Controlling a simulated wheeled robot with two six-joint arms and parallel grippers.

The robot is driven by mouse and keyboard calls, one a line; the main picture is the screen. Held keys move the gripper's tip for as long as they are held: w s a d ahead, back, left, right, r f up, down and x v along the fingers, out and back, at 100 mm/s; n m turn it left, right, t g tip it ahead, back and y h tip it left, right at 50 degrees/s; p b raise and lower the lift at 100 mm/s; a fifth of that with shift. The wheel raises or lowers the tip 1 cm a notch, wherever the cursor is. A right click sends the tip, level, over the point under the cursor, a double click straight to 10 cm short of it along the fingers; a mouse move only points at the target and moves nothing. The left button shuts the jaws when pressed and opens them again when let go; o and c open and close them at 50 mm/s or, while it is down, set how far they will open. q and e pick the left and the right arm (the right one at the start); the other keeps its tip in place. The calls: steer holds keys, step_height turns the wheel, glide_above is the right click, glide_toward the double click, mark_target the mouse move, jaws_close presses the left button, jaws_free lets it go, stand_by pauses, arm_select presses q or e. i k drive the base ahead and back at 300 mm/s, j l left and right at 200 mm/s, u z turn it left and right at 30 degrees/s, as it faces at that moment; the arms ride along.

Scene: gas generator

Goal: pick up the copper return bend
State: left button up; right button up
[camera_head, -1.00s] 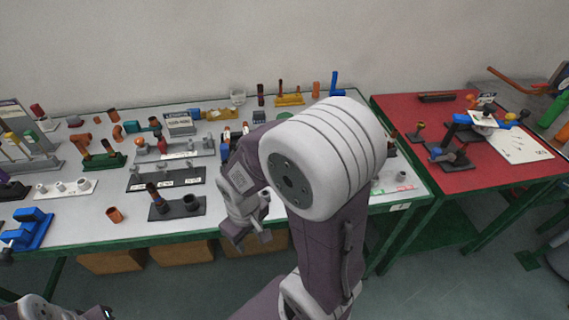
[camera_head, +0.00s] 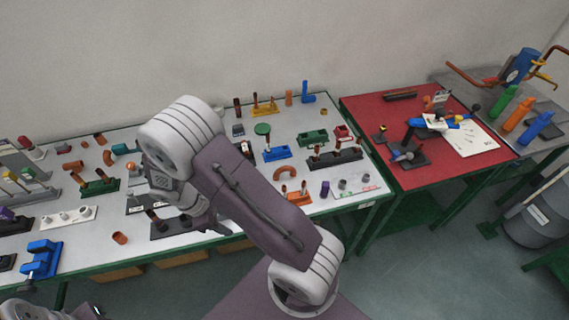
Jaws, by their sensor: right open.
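A copper-orange curved piece (camera_head: 286,173), arched like a return bend, lies on the grey table right of the middle. Another copper-orange bend (camera_head: 27,174) lies at the table's left side; I cannot tell for certain which one is the return bend. My right gripper (camera_head: 194,208) is open above the front middle of the table, left of the arched piece and apart from it. My own forearm partly hides its fingers.
The grey table (camera_head: 215,241) is crowded with fittings on small stands. A blue block (camera_head: 42,258) stands at its front left, and a short copper piece (camera_head: 119,238) lies near the front edge.

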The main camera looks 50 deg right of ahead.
mark_target(287, 168)
steer(key=l, duration=0.5)
steer(key=i+l, duration=0.15)
steer(key=l, duration=0.8)
steer(key=i, duration=0.05)
